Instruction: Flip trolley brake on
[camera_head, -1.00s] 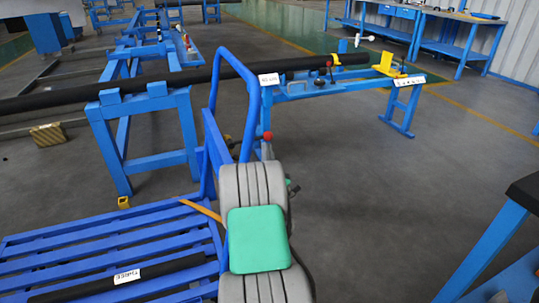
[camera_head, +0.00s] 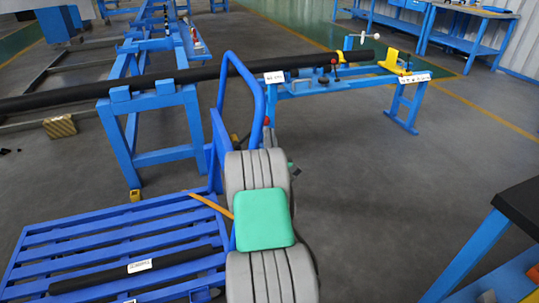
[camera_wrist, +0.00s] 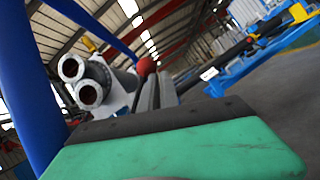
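The blue trolley has a slatted deck (camera_head: 125,240) at lower left and a tall bent-tube handle (camera_head: 262,95). A small red knob (camera_head: 267,121) shows by the handle's foot, just above my arm; I take it for the brake lever's knob. In the wrist view the red knob (camera_wrist: 145,66) sits just beyond the tips of my gripper (camera_wrist: 158,80). Its two grey fingers lie side by side with hardly a gap. I cannot tell whether they touch the knob. In the head view my arm mostly hides the gripper and the lever's lower part.
A long black pipe (camera_head: 180,79) rests on blue stands (camera_head: 150,125) behind the trolley. A blue bench (camera_head: 500,240) stands at right. The grey floor (camera_head: 385,190) between is clear. Light metal tubes (camera_wrist: 88,85) show in the wrist view.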

